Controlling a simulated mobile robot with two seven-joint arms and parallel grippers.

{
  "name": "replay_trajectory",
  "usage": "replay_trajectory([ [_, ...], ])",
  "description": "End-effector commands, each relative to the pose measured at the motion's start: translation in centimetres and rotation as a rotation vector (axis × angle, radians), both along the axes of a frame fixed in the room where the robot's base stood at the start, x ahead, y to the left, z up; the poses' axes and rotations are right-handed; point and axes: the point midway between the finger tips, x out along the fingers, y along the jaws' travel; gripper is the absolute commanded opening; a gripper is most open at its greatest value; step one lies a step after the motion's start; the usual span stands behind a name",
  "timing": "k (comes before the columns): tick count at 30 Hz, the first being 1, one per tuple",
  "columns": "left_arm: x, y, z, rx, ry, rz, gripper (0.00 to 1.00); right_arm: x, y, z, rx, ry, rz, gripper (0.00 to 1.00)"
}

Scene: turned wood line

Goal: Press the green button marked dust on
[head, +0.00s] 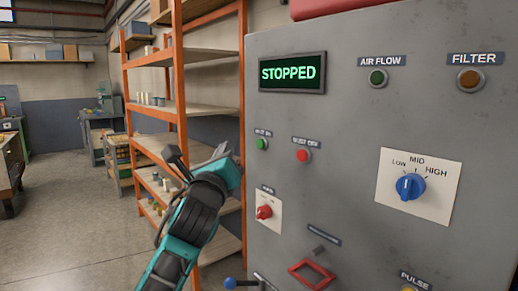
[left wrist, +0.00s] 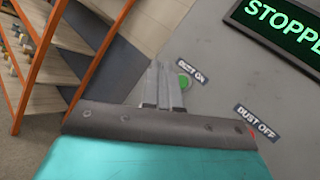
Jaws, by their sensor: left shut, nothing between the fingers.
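The green button (head: 262,144) sits on the grey panel (head: 345,130) below the display, under a small label. In the left wrist view the green button (left wrist: 184,81) shows beside the label "DUST ON" (left wrist: 191,70), partly behind my fingers. My left gripper (head: 222,152) is shut and empty, to the left of the button in the head view. In the left wrist view its fingertips (left wrist: 162,72) appear just left of the button; I cannot tell whether they touch the panel. My right gripper is not in view.
The display (head: 293,73) reads "STOPPED". A red button (head: 303,156) labelled dust off sits right of the green one. A red switch (head: 264,212), a blue knob (head: 409,187) and a red-framed part (head: 311,274) are lower. Orange shelving (head: 176,80) stands left of the panel.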

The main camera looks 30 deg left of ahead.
Motion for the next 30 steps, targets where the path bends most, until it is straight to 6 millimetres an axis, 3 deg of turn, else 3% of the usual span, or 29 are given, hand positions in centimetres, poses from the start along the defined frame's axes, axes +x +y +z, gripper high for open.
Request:
replay_trajectory([
  [6, 3.0, -1.3, -0.3, -0.002, -0.002, -0.003, 0.0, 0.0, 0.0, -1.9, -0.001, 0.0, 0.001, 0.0],
  [12, 4.7, -1.9, 0.1, -0.001, 0.0, 0.0, 0.0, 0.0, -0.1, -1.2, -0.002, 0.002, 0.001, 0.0],
  [30, 5.2, -2.2, 0.0, 0.0, 0.0, 0.0, 0.0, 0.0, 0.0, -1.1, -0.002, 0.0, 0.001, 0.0],
])
